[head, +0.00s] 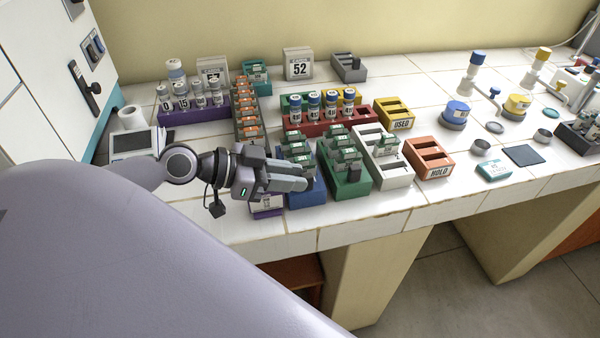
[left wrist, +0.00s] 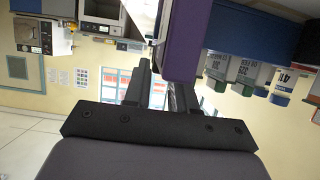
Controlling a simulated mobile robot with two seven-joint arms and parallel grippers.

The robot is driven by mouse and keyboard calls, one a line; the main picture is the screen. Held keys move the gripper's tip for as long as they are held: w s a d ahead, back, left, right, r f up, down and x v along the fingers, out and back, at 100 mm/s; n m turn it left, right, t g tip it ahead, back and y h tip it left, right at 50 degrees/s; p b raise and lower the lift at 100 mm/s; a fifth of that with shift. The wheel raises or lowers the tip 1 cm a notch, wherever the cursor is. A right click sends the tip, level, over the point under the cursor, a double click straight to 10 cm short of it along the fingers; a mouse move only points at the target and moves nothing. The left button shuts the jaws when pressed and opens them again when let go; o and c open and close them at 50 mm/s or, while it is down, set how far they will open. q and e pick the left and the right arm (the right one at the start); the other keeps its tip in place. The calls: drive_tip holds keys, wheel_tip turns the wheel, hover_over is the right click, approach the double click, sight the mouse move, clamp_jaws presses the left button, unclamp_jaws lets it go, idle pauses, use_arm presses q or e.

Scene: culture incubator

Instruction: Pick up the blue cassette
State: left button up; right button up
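My left gripper (head: 297,176) reaches in from the left over the front of the bench, beside and partly over the blue rack (head: 307,192). Its two fingers stand apart with a gap between them, also in the left wrist view (left wrist: 160,92), and I see nothing held. The blue rack holds several grey-and-green cassettes (head: 298,146), partly hidden by the gripper. I cannot pick out a clearly blue cassette. A purple rack (head: 266,211) sits under the gripper; a purple block (left wrist: 187,38) is close to the fingers in the left wrist view. My right gripper is not in view.
A green rack (head: 354,187) with cassettes, a white rack (head: 386,176) and an orange HOLD rack (head: 433,158) stand to the right. The bench's front edge is just below the gripper.

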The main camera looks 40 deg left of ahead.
use_arm(q)
drive_tip(key=shift+x, duration=1.05)
drive_tip(key=shift+c, duration=0.3)
clamp_jaws()
